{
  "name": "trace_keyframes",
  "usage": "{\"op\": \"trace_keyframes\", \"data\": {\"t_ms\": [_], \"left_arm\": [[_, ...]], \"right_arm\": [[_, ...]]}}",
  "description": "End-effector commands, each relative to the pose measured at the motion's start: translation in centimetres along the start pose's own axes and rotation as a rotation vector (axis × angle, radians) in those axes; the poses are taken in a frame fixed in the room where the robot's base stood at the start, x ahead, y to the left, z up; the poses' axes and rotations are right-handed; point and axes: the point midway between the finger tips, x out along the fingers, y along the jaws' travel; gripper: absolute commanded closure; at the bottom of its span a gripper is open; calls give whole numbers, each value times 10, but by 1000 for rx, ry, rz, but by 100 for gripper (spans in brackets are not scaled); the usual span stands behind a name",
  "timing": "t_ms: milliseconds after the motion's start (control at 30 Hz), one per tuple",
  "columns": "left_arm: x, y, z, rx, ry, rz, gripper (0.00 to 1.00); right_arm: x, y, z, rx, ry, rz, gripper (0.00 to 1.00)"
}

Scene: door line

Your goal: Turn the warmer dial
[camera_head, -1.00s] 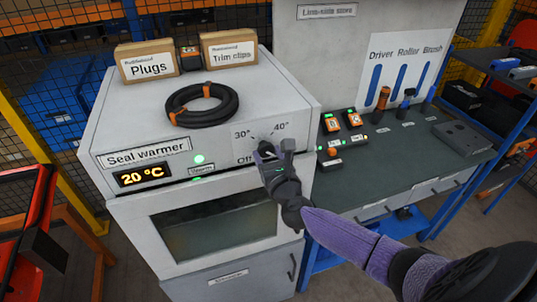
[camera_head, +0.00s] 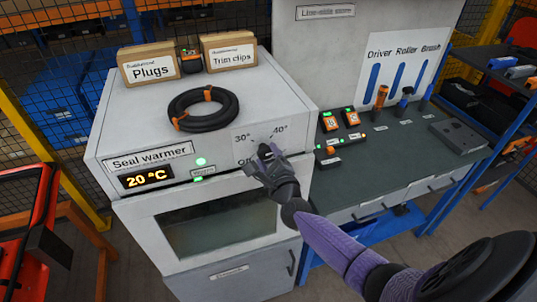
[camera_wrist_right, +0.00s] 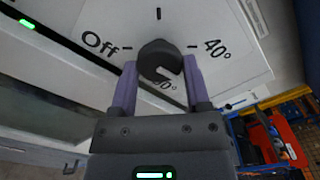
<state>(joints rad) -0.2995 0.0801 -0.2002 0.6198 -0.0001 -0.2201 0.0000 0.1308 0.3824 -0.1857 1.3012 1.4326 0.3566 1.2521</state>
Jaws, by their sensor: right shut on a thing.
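The seal warmer (camera_head: 226,104) is a white box with an amber 20 °C display (camera_head: 147,178) and a lit green light. Its dial (camera_wrist_right: 159,60) is a dark round knob with a notch, on a white plate marked Off, 30° and 40°. In the head view my right gripper (camera_head: 266,157) reaches the warmer's front panel and hides most of the dial. My left gripper is not in view.
A black hose ring (camera_head: 204,109) and boxes labelled Plugs (camera_head: 150,66) and Trim clips (camera_head: 231,53) sit on the warmer. A green-topped bench (camera_head: 385,150) with tools and small devices stands to the right. A red frame (camera_head: 40,215) stands at the left.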

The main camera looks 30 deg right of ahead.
Motion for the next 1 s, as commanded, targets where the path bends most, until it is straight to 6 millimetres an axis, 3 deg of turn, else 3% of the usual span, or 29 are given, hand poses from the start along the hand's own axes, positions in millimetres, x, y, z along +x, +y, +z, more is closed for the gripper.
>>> {"op": "trace_keyframes", "data": {"t_ms": [1000], "left_arm": [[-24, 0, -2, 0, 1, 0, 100]], "right_arm": [[0, -1, 1, -963, 0, 5, 98]]}}
